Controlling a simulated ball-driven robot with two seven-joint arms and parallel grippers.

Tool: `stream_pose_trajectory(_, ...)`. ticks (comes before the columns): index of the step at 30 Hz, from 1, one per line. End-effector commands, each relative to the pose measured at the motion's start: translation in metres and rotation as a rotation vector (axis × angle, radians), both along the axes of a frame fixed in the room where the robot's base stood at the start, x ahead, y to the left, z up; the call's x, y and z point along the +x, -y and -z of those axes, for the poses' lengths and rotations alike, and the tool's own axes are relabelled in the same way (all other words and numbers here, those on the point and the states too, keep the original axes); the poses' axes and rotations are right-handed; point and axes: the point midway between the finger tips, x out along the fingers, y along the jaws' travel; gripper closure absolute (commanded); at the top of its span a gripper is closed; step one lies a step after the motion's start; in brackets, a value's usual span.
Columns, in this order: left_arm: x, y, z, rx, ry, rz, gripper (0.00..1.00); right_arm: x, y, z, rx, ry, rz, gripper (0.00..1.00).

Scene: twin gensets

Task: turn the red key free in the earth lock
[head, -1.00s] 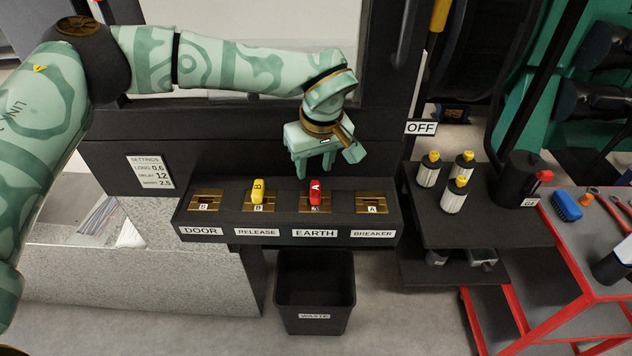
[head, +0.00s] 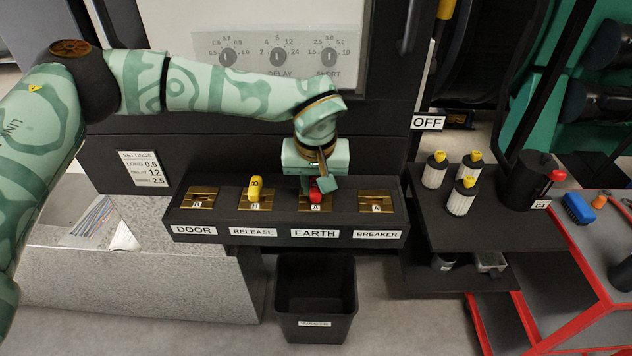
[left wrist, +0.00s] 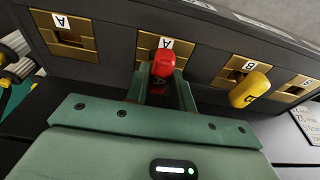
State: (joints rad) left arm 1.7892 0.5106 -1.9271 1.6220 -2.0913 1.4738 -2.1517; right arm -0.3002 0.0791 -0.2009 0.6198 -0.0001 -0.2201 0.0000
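The red key (head: 322,187), marked A, sits in the brass EARTH lock (head: 305,204) on the dark lock panel. My left gripper (head: 316,187) is directly over that lock, pointing down, and partly hides the key. In the left wrist view the red key (left wrist: 163,65) shows between the two green fingers (left wrist: 164,88), its head near the fingertips. I cannot tell whether the fingers press on it or stand slightly apart. The key's shaft is hidden. My right gripper is not in view.
A yellow key (head: 255,188) marked B stands in the RELEASE lock, left of EARTH. The DOOR lock (head: 199,198) and BREAKER lock (head: 376,202) are empty. A waste bin (head: 315,300) stands below. A dark shelf (head: 480,228) with white-bodied cylinders is at right.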

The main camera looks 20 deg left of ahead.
Motion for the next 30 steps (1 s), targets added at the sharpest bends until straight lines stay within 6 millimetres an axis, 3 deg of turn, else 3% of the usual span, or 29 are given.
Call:
stream_pose_trajectory(1,0.0,0.0,0.0,0.0,0.0,0.0,0.91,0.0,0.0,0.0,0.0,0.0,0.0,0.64)
stream_pose_trajectory(2,0.0,0.0,0.0,0.0,0.0,0.0,0.99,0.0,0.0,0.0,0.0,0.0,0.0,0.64)
stream_pose_trajectory(8,0.0,0.0,-0.002,0.001,0.0,-0.052,1.0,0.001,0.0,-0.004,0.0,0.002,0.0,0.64)
stream_pose_trajectory(11,0.0,0.001,-0.004,0.002,0.002,-0.244,1.0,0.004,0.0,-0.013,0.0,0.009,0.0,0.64)
stream_pose_trajectory(24,-0.001,0.0,-0.002,0.002,-0.002,-1.467,1.0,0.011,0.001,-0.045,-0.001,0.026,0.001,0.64)
stream_pose_trajectory(30,0.0,0.0,0.0,0.001,0.0,-1.613,1.0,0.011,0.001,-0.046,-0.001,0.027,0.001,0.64)
